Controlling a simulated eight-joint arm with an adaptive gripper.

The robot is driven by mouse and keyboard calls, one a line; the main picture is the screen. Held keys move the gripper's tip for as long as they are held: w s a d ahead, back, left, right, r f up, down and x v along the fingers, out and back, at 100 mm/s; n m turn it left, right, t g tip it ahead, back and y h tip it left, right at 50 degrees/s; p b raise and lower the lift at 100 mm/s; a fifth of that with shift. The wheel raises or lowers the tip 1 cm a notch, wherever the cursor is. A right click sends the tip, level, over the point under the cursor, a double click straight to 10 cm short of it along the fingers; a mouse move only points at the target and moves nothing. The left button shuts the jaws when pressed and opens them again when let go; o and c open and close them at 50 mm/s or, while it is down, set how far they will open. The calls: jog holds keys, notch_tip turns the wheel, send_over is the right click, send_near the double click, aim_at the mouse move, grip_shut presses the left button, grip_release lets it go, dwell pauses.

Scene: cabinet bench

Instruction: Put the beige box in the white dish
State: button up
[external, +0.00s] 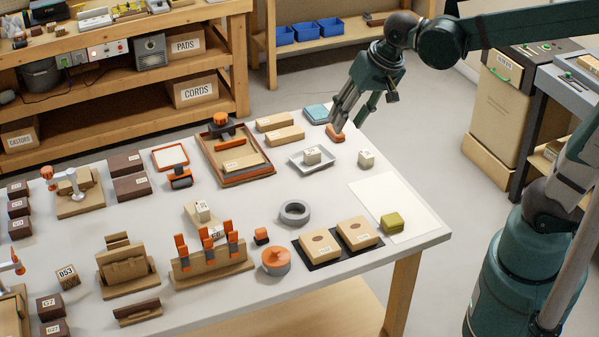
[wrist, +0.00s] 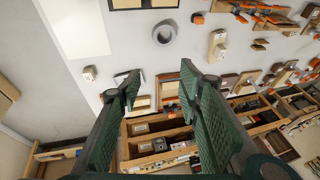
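A small beige box (external: 366,158) stands on the white table near its right edge, right of the white dish (external: 296,161). It also shows in the wrist view (wrist: 90,73), left of my gripper. The white dish is shallow and square.
An orange item (external: 335,134) lies by my fingertips, with a blue pad (external: 316,114) behind. Cardboard-coloured blocks (external: 284,136) and a wooden tray (external: 248,179) are left. A white sheet (external: 372,190), a grey ring (external: 295,204) and a yellow-green block (external: 393,223) are nearer the front.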

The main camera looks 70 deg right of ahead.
jog(key=s+a+n+t, duration=0.1)
jog(key=s+a+n, duration=0.3)
jog(key=s, duration=0.2)
jog(key=s+a+f+n+t, duration=0.1)
jog(key=s+a+n, duration=0.3)
jog(key=s, duration=0.3)
jog(key=shift+a+n+t+y, duration=0.15)
jog(key=shift+n+t+y, duration=0.2)
jog(key=shift+n, duration=0.35)
